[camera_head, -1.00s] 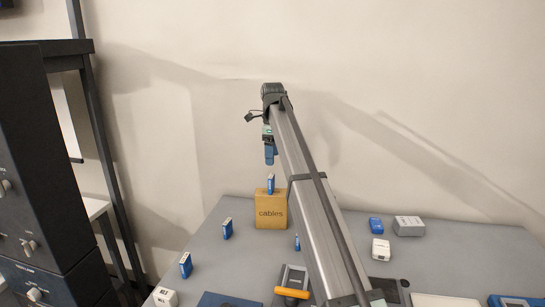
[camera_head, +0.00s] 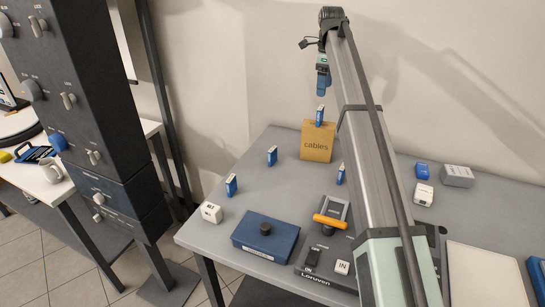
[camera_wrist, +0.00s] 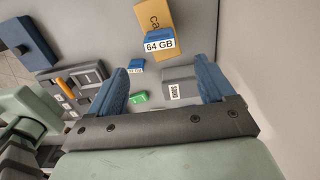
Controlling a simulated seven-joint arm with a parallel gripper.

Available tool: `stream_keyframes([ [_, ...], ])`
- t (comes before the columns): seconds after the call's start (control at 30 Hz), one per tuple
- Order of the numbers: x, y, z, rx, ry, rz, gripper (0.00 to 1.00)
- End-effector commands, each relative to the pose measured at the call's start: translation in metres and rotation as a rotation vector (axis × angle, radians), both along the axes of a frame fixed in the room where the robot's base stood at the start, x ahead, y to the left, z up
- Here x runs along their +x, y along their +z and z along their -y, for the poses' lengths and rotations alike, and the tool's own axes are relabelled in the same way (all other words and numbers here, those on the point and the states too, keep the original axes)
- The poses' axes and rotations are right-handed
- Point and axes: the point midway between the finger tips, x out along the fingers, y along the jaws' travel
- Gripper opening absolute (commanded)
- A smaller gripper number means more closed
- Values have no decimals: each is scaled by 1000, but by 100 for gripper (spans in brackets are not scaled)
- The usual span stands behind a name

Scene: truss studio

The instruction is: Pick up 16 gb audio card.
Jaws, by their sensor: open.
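Small blue cards with white labels stand on the table: one at the left (camera_head: 231,185), one behind it (camera_head: 272,155), one near the middle (camera_head: 341,174). Another blue card (camera_head: 320,115) stands on top of the tan cables box (camera_head: 318,142); in the wrist view this card (camera_wrist: 159,40) reads "64 GB". A smaller blue label card (camera_wrist: 136,66) shows there too, its text too small to read surely. I cannot tell which card is the 16 GB one. My gripper (camera_head: 323,92) hangs high above the cables box, open and empty; its blue fingers spread wide in the wrist view (camera_wrist: 160,72).
A white block (camera_head: 211,212), a dark blue box with a knob (camera_head: 264,238) and an orange-handled device (camera_head: 331,216) stand at the front. A grey box (camera_head: 457,176), white block (camera_head: 423,193) and blue block (camera_head: 422,171) are at the right. The left table area between cards is clear.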

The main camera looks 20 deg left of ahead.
Motion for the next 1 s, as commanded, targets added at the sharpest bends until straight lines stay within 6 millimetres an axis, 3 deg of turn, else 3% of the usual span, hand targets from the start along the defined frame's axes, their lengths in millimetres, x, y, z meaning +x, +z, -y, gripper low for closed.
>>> stream_keyframes([
  [0.67,-1,0,-2,0,3,0,83],
  [0.77,-8,-2,-17,-1,20,-2,83],
  [0.83,-16,-10,-37,-4,44,-10,83],
  [1.0,-55,-50,-91,-23,117,-44,83],
])
